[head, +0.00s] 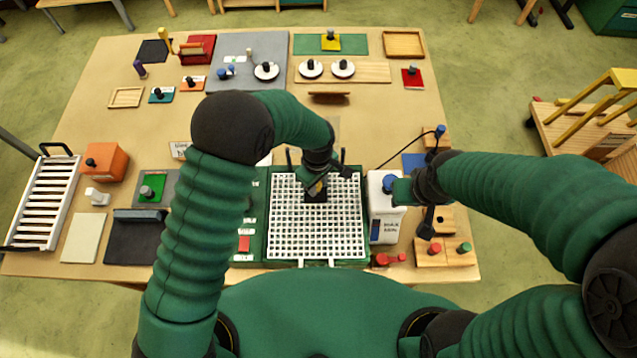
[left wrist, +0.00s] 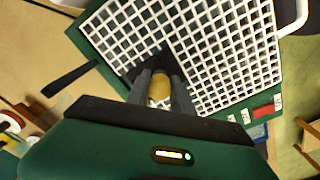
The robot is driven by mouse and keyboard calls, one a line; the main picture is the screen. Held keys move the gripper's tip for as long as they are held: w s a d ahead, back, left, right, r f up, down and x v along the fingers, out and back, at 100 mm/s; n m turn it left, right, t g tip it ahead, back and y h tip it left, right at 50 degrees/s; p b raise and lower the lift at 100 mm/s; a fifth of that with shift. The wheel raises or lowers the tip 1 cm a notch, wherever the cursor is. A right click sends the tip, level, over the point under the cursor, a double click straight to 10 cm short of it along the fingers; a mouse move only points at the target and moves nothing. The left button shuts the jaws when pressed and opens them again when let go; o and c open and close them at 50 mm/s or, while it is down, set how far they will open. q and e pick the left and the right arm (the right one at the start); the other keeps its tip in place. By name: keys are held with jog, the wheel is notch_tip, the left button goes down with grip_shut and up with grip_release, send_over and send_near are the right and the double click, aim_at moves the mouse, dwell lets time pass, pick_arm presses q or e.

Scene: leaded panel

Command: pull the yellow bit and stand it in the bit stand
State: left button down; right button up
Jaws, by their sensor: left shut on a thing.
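A yellow bit (left wrist: 162,86) shows between the fingers of my left gripper in the left wrist view. My left gripper (head: 316,190) is shut on it, over the white grid (head: 285,235) in the middle of the table. A dark block or opening lies just beneath the fingers; the bit's lower end is hidden. A wooden stand (head: 457,258) with a red and a green knobbed bit, probably the bit stand, sits at the front right, apart from my left gripper. My right gripper (head: 408,190) is beside the white box; its finger gap is not clear.
The white box (head: 381,222) with a blue knob (head: 389,183) stands right of the grid. A red piece (head: 388,260) lies in front of it. A black cord runs to a blue-tipped part at the right. Trays and pads fill the table's far half and left side.

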pick_arm(q)
jog(key=shift+d, duration=0.2)
jog(key=c, duration=1.7)
grip_release()
jog(key=shift+a, duration=0.1)
jog(key=shift+w+a, duration=0.25)
jog(key=shift+a, duration=0.1)
grip_shut()
pick_arm(e)
jog(key=shift+w+a, duration=0.25)
jog(key=shift+a, duration=0.2)
pick_arm(q)
jog(key=shift+s+d+r, duration=0.15)
jog(key=shift+d, duration=0.1)
pick_arm(e)
jog(key=shift+s+d+r, duration=0.1)
jog(key=shift+d+r, duration=0.05)
jog(key=shift+d, duration=0.1)
pick_arm(q)
jog(key=shift+a+r+p, duration=0.1)
jog(key=shift+r+p, duration=0.2)
pick_arm(e)
jog(key=shift+a+r, duration=0.15)
jog(key=shift+r, duration=0.05)
pick_arm(q)
jog(key=shift+r+p, duration=0.35)
jog(key=shift+r, duration=0.1)
pick_arm(e)
jog(key=shift+r, duration=0.3)
